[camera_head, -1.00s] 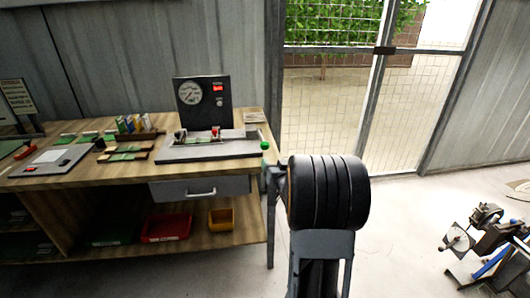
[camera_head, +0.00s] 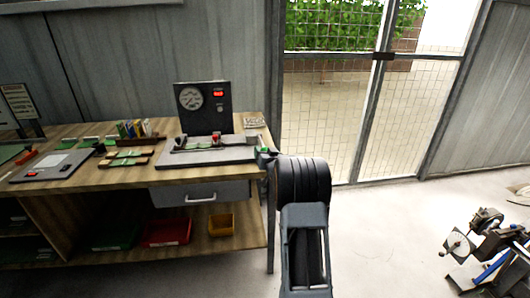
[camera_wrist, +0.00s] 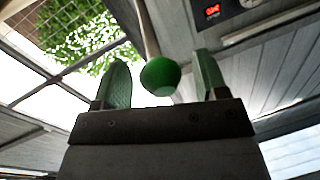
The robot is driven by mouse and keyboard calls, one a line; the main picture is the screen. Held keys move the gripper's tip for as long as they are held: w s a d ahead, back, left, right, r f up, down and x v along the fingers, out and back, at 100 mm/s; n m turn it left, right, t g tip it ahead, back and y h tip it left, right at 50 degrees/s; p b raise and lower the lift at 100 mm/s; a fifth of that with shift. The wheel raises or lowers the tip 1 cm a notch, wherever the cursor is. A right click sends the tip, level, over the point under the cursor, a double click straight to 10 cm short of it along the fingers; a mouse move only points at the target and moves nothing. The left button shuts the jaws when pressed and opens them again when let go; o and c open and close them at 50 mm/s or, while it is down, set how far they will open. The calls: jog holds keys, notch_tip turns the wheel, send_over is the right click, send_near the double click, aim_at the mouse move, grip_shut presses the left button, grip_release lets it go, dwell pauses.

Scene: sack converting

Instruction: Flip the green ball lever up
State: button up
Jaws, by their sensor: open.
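The green ball (camera_wrist: 161,76) of the lever sits between the two fingers of my gripper (camera_wrist: 155,82) in the wrist view. A gap shows on both sides of the ball, so the fingers are open around it and not closed on it. A thin light-coloured stem runs from the ball toward the top of the picture. In the head view my gripper (camera_head: 268,155) is at the right end of the workbench, and the ball is mostly hidden there by my arm. The lever belongs to the grey device (camera_head: 200,155) on the bench.
A black gauge box (camera_head: 203,107) with a red display stands behind the device. A drawer (camera_head: 200,192) is under the top. A mesh gate (camera_head: 335,110) stands behind on the right.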

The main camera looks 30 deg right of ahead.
jog(key=shift+w, duration=0.25)
